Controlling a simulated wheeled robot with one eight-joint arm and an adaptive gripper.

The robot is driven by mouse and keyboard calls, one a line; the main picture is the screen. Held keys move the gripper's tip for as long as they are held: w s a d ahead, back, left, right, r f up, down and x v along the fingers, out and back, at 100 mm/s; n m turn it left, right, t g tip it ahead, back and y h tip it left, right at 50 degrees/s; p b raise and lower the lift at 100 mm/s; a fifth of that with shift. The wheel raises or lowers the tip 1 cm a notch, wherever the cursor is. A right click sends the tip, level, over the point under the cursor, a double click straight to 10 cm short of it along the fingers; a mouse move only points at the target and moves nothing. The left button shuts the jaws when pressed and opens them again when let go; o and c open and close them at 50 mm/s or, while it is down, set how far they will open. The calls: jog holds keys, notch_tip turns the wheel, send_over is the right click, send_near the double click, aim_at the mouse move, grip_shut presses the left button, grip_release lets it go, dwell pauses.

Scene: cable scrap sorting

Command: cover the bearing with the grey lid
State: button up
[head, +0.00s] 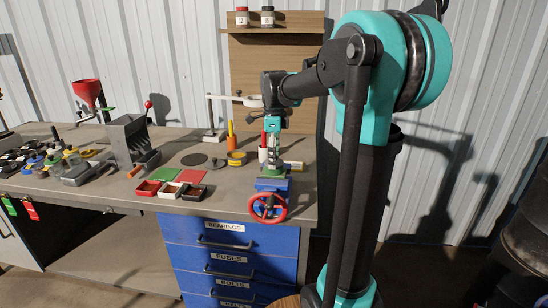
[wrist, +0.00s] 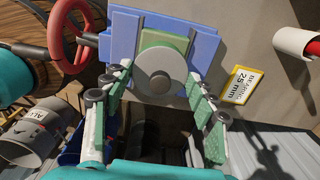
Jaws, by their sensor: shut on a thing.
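My gripper (head: 271,152) reaches down over the blue vise (head: 272,185) with the red handwheel at the bench's right front. In the wrist view, a round grey disc, seemingly the grey lid (wrist: 152,64), lies between my fingertips (wrist: 160,82). It has a small dark spot at its middle. My fingers are shut on it at its two sides. A green block (wrist: 166,40) shows behind the disc, on the blue vise body (wrist: 204,42). The bearing is not visible; the disc may hide it. I cannot tell whether the disc touches what is below it.
A yellow "BEARING 25 mm" sign (wrist: 241,85) stands beside the vise. Left of the vise are small trays (head: 169,190), green and red mats (head: 191,176), and dark discs (head: 194,159). A white stand (head: 212,115) rises behind.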

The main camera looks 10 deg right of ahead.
jog(key=o, duration=1)
